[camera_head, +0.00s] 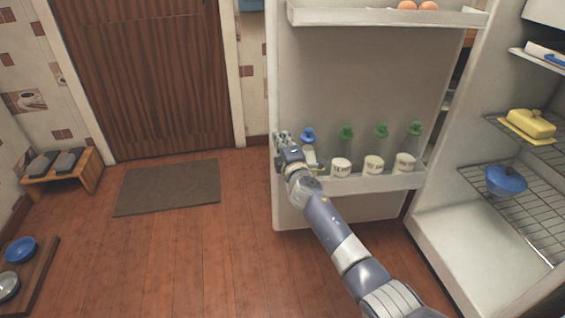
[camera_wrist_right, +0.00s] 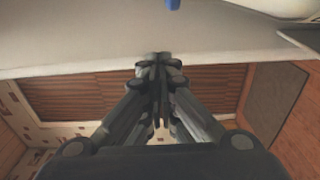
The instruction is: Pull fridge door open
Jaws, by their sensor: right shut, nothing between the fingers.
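The fridge door (camera_head: 360,72) stands wide open in the head view, its inner side with shelves facing me. The fridge body (camera_head: 450,219) is at the right, its interior exposed. My right gripper (camera_head: 281,136) is at the door's left, free edge, level with the lower door shelf. In the right wrist view my right gripper (camera_wrist_right: 159,60) is shut and empty, its tips by the edge of the pale door panel (camera_wrist_right: 90,50). I cannot tell whether the tips touch the door. My left gripper is not in view.
The lower door shelf (camera_head: 385,183) holds several bottles with blue or green caps. A doormat (camera_head: 168,187) lies before a brown door (camera_head: 145,75). Wooden floor at left is mostly clear.

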